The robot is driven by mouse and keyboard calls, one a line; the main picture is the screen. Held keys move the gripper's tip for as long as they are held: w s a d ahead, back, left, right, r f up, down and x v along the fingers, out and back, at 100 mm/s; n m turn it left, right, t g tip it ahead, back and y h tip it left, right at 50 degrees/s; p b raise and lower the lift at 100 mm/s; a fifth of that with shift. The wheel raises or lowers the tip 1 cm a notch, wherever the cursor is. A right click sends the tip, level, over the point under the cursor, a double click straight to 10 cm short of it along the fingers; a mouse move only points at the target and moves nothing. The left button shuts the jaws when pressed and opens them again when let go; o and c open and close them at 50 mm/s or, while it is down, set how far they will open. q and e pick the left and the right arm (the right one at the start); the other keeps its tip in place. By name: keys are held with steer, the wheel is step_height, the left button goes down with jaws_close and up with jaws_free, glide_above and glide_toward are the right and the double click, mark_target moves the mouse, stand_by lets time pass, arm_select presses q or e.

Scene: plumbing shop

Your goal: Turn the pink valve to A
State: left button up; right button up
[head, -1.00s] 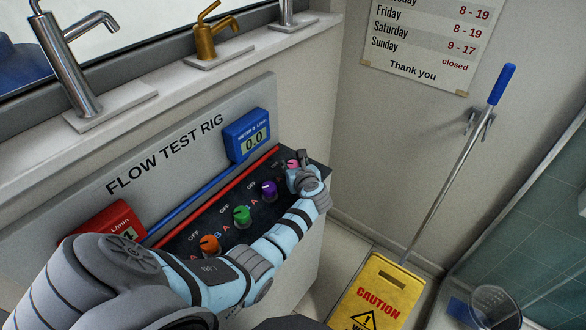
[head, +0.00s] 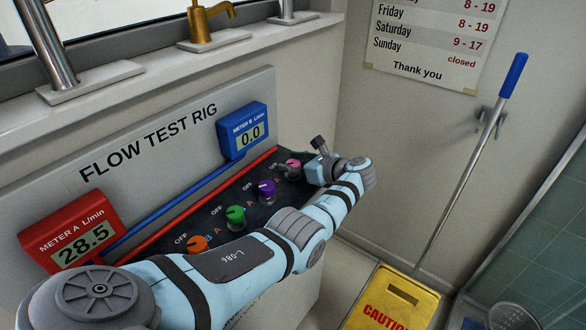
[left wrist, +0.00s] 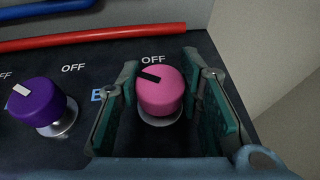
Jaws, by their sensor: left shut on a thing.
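The pink valve (head: 293,162) is the far-right knob on the dark panel of the flow test rig. In the left wrist view its pink cap (left wrist: 160,93) stands between the two fingers of my left gripper (left wrist: 162,112). The fingers flank the cap, and my left gripper is shut on it. A black mark on the cap points up and slightly left, near the OFF label (left wrist: 153,60). A blue B shows partly at left, behind the left finger. The A label of this valve is hidden. My left gripper (head: 288,166) reaches the valve from the right in the head view. My right gripper is out of view.
Purple (head: 267,188), green (head: 236,214) and orange (head: 197,244) valves stand along the panel. Red meter A (head: 72,235) reads 28.5 and blue meter B (head: 243,130) reads 0.0. A yellow caution sign (head: 400,300) and a mop handle (head: 470,170) are at right.

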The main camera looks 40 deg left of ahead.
arm_select(q)
steer(key=shift+f, duration=0.1)
steer(key=o, duration=1.2)
steer(key=shift+d, duration=0.1)
steer(key=v, duration=1.2)
